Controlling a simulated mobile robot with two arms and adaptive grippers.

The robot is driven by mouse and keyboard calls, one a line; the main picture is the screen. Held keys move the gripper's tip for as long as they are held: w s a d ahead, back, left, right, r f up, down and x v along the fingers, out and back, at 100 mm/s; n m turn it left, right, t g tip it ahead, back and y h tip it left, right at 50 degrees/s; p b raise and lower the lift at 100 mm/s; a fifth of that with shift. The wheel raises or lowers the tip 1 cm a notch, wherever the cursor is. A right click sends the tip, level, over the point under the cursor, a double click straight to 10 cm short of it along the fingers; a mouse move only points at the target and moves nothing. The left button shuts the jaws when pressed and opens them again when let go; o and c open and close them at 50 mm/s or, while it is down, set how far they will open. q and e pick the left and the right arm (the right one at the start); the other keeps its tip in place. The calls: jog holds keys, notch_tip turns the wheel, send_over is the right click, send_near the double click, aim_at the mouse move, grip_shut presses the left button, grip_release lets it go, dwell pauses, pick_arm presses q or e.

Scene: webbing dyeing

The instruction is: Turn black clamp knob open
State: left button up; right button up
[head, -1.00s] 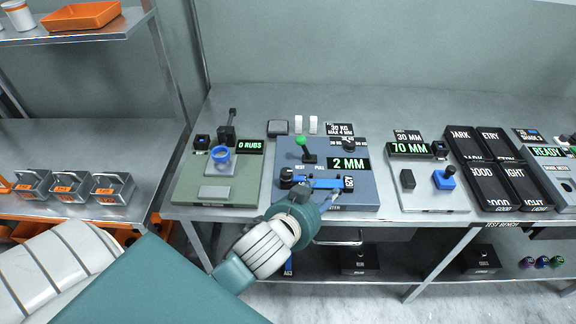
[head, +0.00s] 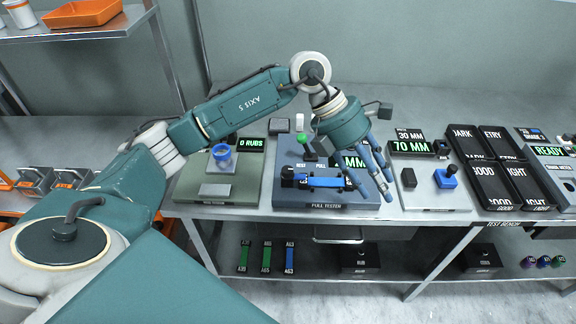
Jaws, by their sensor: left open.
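The pull tester (head: 290,198) is a blue-grey box on the bench. A blue webbing strip (head: 325,183) lies across it, its left end at a black clamp with a black knob (head: 287,174). The clamp at the strip's right end is mostly hidden behind my gripper. My left gripper (head: 379,192) is open and points down over the tester's right side, with its fingers in front of the display. I cannot tell whether a finger touches anything. My right gripper is out of view.
A green-handled lever (head: 303,140) stands at the tester's back.

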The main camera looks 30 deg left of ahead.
pick_arm(q)
jog(key=w+a+y, duration=0.1)
jog(key=a+y, duration=0.2)
jog(key=a, duration=0.6)
notch_tip(320, 180, up, 2)
jog(key=n+y, duration=0.2)
jog(key=y, duration=0.3)
send_over(288, 169)
jog(key=shift+g, duration=0.3)
notch_tip(288, 169, down, 9)
jog(key=shift+a+f+p, duration=0.1)
jog(key=shift+p, duration=1.15)
jog(key=shift+f, duration=0.7)
jog(key=c, duration=1)
grip_shut()
